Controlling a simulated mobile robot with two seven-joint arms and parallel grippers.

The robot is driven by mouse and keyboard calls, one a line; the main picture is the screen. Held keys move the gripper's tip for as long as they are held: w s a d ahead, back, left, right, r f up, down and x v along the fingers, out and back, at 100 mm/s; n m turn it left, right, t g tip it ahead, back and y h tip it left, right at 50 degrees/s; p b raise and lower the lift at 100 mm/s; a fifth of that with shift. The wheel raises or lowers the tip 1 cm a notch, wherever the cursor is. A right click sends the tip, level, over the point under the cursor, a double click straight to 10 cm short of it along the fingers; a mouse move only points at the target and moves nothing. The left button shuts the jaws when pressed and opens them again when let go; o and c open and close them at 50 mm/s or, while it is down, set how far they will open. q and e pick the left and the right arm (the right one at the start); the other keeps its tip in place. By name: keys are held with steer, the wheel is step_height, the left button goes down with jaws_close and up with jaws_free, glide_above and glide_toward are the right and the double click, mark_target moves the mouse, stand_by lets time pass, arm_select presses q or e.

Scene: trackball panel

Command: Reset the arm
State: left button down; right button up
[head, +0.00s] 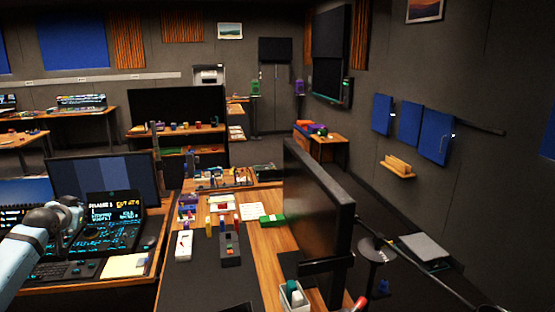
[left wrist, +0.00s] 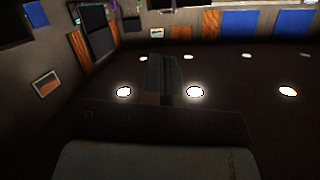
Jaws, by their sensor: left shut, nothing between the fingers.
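My left arm (head: 25,245) comes in from the left edge in the head view, raised in front of the console desk. Its wrist covers part of the lit console panel (head: 118,233), which has a small screen with yellow and white text. No trackball can be made out. My left gripper (left wrist: 160,78) shows in the left wrist view with its dark fingers together and nothing between them. It is clear of any surface there, against a dark ceiling with several round lights. My right gripper is in neither view.
A wooden desk (head: 262,262) at centre carries small boxes, a dark device (head: 230,248) and a green case (head: 272,219). A large black monitor (head: 318,215) stands on its right side. A paper pad (head: 125,265) lies right of the console keyboard.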

arm_select(q)
step_height(320, 180, up, 5)
steer(key=a+m+t+y, duration=0.2)
steer(key=t, duration=0.1)
steer(key=s+d+f+m+g+h, duration=0.1)
steer(key=s+d+f+h, duration=0.1)
steer(key=s+d+f, duration=0.5)
steer(key=s+d+f+m+g+h, duration=0.1)
steer(key=s+d+f, duration=0.2)
steer(key=d+f, duration=0.75)
steer(key=s+d+f+m+g+h, duration=0.15)
steer(key=s+d+f, duration=0.45)
steer(key=f, duration=0.6)
steer(key=s+d+f+n+h, duration=0.1)
steer(key=s+d+f, duration=0.2)
steer(key=s+d, duration=0.4)
steer(key=s+d+f+n+g+h, duration=0.1)
steer(key=s+d+f, duration=0.2)
steer(key=s+d, duration=0.4)
steer(key=s+d+f+n+g+h, duration=0.1)
steer(key=s+d+f, duration=0.2)
steer(key=s+d, duration=0.4)
steer(key=shift+s+f+n+g, duration=0.1)
steer(key=shift+s+n+g, duration=0.05)
steer(key=shift+s, duration=1.7)
steer(key=shift+s+f+n+g, duration=0.1)
steer(key=shift+s, duration=1.7)
